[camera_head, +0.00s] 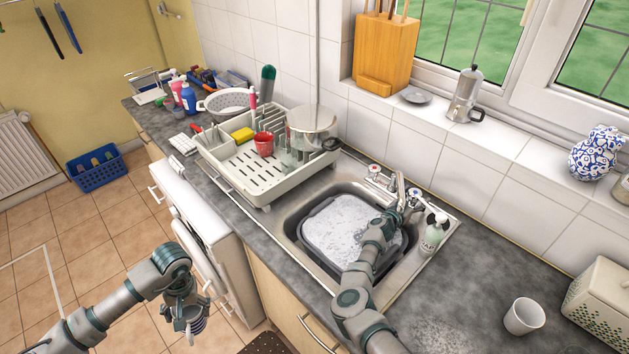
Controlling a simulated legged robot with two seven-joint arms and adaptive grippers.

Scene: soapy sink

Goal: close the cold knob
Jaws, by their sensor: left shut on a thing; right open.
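The tap (399,187) stands behind the sink, with one knob (374,171) to its left and another knob (415,194) to its right.
The sink holds a grey basin (318,238) of soapy water, partly hidden by my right arm. A soap bottle (433,233) stands close right of the tap. A dish rack (236,178) is to the left. A white cup (524,316) stands on the right counter.

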